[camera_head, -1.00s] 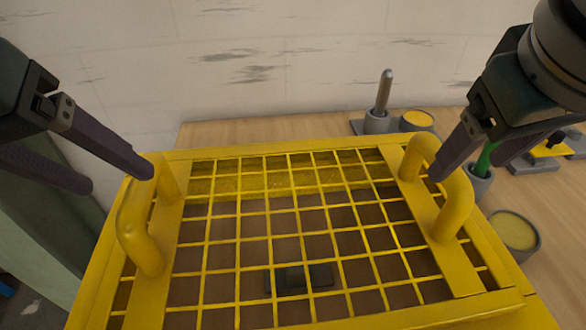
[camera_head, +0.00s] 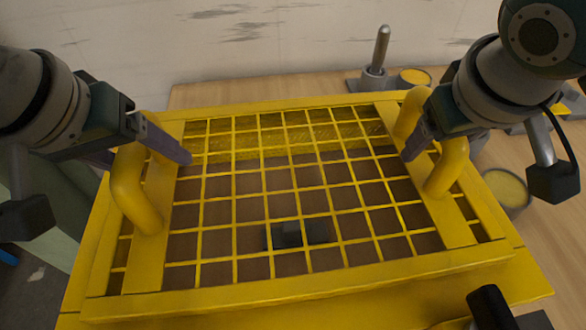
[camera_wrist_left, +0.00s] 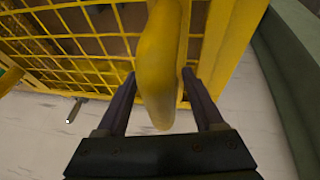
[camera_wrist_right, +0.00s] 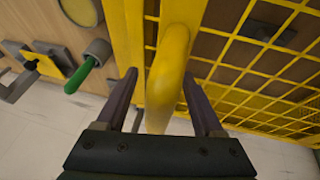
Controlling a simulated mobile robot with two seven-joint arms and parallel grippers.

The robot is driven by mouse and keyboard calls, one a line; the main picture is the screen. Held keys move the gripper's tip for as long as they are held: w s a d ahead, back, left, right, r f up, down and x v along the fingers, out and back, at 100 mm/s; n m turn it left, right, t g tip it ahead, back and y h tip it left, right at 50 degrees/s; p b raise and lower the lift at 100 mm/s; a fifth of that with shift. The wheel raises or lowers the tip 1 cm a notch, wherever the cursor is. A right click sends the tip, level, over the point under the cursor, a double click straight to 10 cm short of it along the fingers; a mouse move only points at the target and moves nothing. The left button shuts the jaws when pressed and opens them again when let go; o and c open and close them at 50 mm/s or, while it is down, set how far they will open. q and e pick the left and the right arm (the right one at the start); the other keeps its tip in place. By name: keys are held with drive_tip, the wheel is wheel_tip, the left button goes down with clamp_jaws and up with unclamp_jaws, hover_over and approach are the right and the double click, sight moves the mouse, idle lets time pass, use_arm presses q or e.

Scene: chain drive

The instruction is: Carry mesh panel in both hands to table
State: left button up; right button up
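The yellow mesh panel (camera_head: 300,283) lies on a yellow box-like housing (camera_head: 390,308), with a handle on each side. My left gripper (camera_head: 150,160) has its fingers on either side of the left handle (camera_head: 133,190). In the left wrist view, that handle (camera_wrist_left: 160,65) stands between open fingers. My right gripper (camera_head: 425,150) straddles the right handle (camera_head: 447,168). In the right wrist view, the right handle (camera_wrist_right: 170,70) is between open fingers, closer to the right one. Part of each gripper is hidden behind its handle in the head view.
A wooden table (camera_head: 545,235) lies behind and right of the housing. On it are a grey post on a base (camera_head: 378,55) and round cups with yellow tops (camera_head: 505,188). A green-handled tool (camera_wrist_right: 82,75) shows in the right wrist view. A pale wall stands behind.

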use_arm(q)
clamp_jaws()
use_arm(e)
clamp_jaws()
use_arm(q)
drive_tip(key=shift+r, duration=0.15)
use_arm(e)
drive_tip(key=shift+r, duration=0.1)
idle(0.7)
